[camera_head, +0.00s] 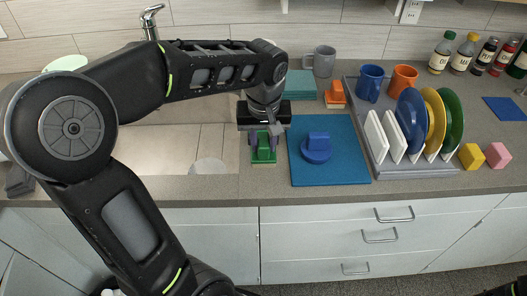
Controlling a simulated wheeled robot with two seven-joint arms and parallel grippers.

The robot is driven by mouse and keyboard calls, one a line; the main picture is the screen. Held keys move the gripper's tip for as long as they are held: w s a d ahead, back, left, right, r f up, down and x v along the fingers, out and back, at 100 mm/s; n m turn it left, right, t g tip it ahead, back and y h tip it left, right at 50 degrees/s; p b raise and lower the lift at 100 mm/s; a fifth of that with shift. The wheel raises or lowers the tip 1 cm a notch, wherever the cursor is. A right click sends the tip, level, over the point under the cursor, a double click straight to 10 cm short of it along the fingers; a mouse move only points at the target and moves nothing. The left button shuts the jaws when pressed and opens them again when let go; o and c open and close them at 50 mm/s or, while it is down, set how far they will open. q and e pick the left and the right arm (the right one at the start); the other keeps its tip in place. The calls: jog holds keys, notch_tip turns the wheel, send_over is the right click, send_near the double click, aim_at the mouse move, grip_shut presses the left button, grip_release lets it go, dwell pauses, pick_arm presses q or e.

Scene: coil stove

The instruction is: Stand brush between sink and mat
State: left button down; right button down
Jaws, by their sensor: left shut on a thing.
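My left gripper (264,140) points down over the counter strip between the sink and the mat. It is shut on a green brush (263,156), whose wide base is low at the counter and looks upright; I cannot tell whether it touches. The gripper hides the brush's upper part. The steel sink (170,160) is to the left, partly behind my left arm. The blue mat (345,165) lies just right of the brush, with a blue round-based piece (316,150) standing on it.
A grey rack (430,168) with plates and cups stands right of the mat. Behind the mat are an orange block-like piece (335,96), a teal stack (301,82) and a grey mug (324,61). Yellow (471,156) and pink (496,155) blocks sit right of the rack.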

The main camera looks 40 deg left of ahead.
aim_at(263, 154)
pick_arm(q)
jog(key=shift+f, duration=1.85)
jog(key=shift+f, duration=0.25)
jog(key=c, duration=1.1)
grip_release()
jog(key=shift+r, duration=0.1)
jog(key=r, duration=0.4)
jog(key=s+r, duration=0.1)
jog(key=r, duration=0.3)
jog(key=d+r, duration=0.1)
jog(key=r, duration=0.3)
jog(key=shift+s+d+r, duration=0.1)
jog(key=shift+s, duration=0.15)
